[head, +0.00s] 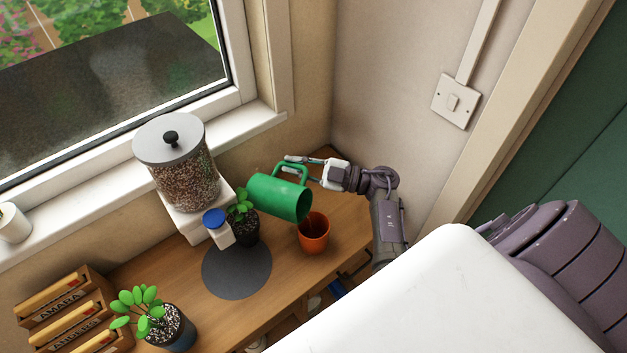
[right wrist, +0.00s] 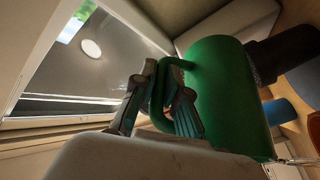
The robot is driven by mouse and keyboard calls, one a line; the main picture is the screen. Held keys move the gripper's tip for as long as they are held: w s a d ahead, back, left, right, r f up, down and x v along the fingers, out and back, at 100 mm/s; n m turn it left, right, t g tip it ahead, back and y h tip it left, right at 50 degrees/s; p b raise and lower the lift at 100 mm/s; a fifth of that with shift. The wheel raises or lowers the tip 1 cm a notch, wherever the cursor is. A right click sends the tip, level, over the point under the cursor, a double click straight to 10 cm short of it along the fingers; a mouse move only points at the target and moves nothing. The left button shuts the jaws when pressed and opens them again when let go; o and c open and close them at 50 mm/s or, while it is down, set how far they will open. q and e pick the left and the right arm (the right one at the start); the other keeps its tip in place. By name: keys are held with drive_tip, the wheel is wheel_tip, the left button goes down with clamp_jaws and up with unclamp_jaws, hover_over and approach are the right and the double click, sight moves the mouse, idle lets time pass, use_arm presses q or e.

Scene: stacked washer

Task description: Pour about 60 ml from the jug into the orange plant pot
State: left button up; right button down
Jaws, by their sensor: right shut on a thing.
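The green jug (head: 278,198) is held tilted well over on its side in the head view, with its handle on the upper side. Its lower right end is close to and above the orange plant pot (head: 314,238), which stands upright on the wooden worktop. No stream of liquid can be made out. My right gripper (head: 295,166) is shut on the jug's handle. In the right wrist view its fingers (right wrist: 160,80) sit either side of the handle, beside the jug's body (right wrist: 222,95). My left gripper is not in view.
A potted plant (head: 242,205) and a blue-capped container (head: 217,227) stand left of the jug. A lidded dispenser (head: 183,172) is behind them. A dark round mat (head: 237,271) lies bare in front. Wooden crates (head: 70,310) and another plant (head: 150,315) are at left.

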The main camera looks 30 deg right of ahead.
drive_tip(key=shift+s+d+f+b, duration=0.1)
drive_tip(key=shift+f+b, duration=0.1)
drive_tip(key=shift+b, duration=0.25)
idle(0.3)
drive_tip(key=shift+r, duration=0.1)
drive_tip(key=r+p, duration=0.1)
drive_tip(key=w+r+p, duration=0.1)
drive_tip(key=p, duration=0.1)
drive_tip(key=a+r+p, duration=0.1)
drive_tip(key=shift+w+g+h+p, duration=0.25)
drive_tip(key=shift+g+h+p, duration=0.05)
drive_tip(key=p, duration=0.2)
drive_tip(key=g+h+p, duration=0.1)
drive_tip(key=p, duration=0.1)
drive_tip(key=shift+w+a+r+m, duration=0.15)
drive_tip(key=shift+w+a+m, duration=0.1)
drive_tip(key=shift+w+m, duration=0.15)
drive_tip(key=shift+f, duration=0.3)
drive_tip(key=shift+f+g+h, duration=0.2)
drive_tip(key=shift+g+h, duration=0.1)
drive_tip(key=p, duration=0.2)
drive_tip(key=shift+w+r+g+p, duration=0.15)
drive_tip(key=shift+r+g+p, duration=0.15)
drive_tip(key=shift+g, duration=0.1)
drive_tip(key=shift+a+f+h+p, duration=0.15)
drive_tip(key=shift+h+p, duration=0.25)
drive_tip(key=shift+p, duration=0.15)
drive_tip(key=shift+f, duration=0.1)
